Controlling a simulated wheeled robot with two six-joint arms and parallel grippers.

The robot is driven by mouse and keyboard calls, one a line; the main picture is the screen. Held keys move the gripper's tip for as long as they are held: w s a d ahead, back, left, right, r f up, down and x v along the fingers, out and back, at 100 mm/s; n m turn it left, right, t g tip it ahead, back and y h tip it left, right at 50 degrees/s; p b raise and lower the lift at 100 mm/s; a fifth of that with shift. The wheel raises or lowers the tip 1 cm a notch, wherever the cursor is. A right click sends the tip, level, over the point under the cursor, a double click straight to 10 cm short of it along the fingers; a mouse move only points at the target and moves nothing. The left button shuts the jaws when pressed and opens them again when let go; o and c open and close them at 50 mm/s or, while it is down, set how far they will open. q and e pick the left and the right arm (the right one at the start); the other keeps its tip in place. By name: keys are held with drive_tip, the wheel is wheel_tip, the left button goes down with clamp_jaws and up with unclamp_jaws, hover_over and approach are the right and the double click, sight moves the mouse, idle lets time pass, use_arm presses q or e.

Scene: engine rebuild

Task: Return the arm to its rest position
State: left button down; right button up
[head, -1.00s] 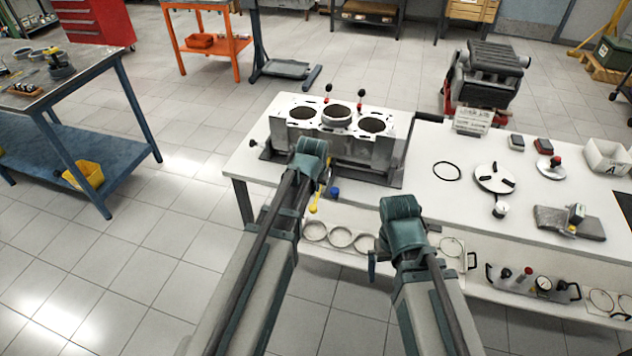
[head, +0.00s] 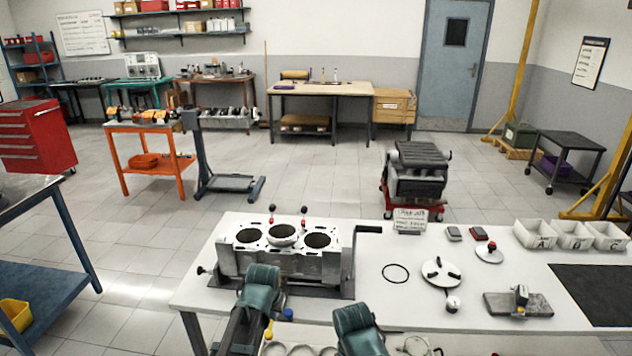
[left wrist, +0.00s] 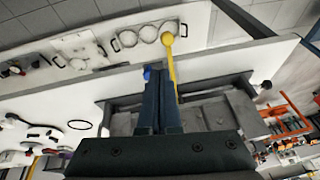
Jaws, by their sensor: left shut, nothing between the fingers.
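My left arm comes up from the bottom edge in the head view. Its teal wrist end, with the left gripper (head: 262,288), is in front of the engine block's near left side. In the left wrist view the two dark fingers of the left gripper (left wrist: 157,80) lie side by side, shut and empty. My right arm's teal end (head: 357,328) is at the bottom, right of the left one, and its fingers are hidden.
A yellow tool (left wrist: 171,65) and a small blue part (left wrist: 147,72) are close to the left fingertips in the wrist view. A black ring (head: 395,273), a round plate (head: 441,270) and white bins (head: 572,235) lie right on the bench. Open floor is left.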

use_arm(q)
drive_tip(key=s+d+m+g, duration=0.1)
drive_tip(key=s+d+g, duration=0.1)
drive_tip(key=s+d, duration=0.3)
drive_tip(key=s+d+f+m+g, duration=0.1)
drive_tip(key=s+d, duration=0.4)
drive_tip(key=s, duration=0.8)
drive_tip(key=shift+d+f+g+y, duration=0.15)
drive_tip(key=shift+d+g+y, duration=0.2)
drive_tip(key=shift+g, duration=0.45)
